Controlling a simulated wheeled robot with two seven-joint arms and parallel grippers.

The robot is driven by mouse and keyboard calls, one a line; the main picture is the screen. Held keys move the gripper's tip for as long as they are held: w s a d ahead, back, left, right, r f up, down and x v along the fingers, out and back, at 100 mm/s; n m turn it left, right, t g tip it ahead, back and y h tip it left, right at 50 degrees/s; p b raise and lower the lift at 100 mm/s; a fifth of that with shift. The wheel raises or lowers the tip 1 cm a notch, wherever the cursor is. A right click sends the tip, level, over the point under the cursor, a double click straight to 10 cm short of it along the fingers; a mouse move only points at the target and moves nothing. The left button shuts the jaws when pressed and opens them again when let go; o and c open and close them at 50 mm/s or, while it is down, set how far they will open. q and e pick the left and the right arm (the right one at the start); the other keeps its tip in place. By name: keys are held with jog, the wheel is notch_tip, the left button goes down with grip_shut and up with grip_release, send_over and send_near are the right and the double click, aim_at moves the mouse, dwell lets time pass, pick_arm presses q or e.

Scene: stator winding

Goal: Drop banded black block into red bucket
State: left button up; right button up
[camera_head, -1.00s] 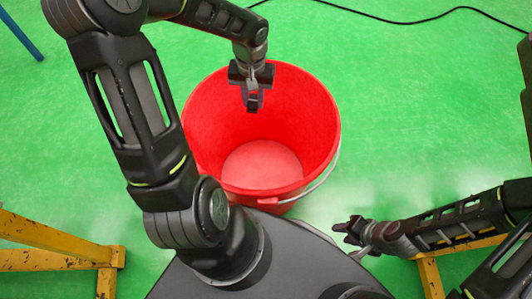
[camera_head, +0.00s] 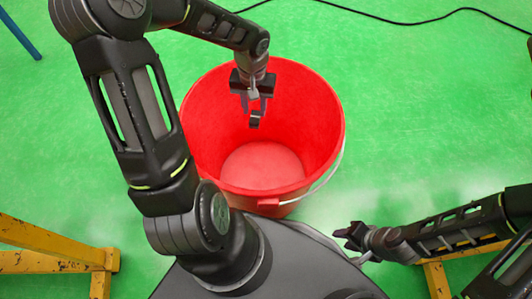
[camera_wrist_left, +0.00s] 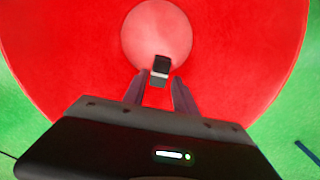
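The red bucket (camera_head: 210,150) stands open on the green floor, and its inside fills most of the left wrist view (camera_wrist_left: 70,60). My left gripper (camera_head: 256,108) is over the bucket, pointing down, with its fingers spread apart. The banded black block (camera_head: 255,120) is just beyond the fingertips, over the bucket's inside. In the left wrist view the block (camera_wrist_left: 161,66) shows a pale band and has clear space between it and both fingers (camera_wrist_left: 159,92). My right gripper (camera_head: 347,237) is outside the bucket at the lower right, too small to tell its opening.
Yellow stands (camera_head: 50,262) are at the lower left and lower right (camera_head: 437,277). A black cable (camera_head: 400,22) lies on the floor at the back. A blue bar (camera_head: 20,35) is at the upper left. The floor right of the bucket is clear.

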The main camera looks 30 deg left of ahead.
pick_arm(q)
jog(key=o, duration=0.3)
jog(key=shift+o, duration=0.2)
jog(key=shift+r, duration=0.1)
notch_tip(320, 180, up, 8)
jog(key=p, duration=0.2)
jog(key=shift+f, duration=0.2)
dwell(0.6)
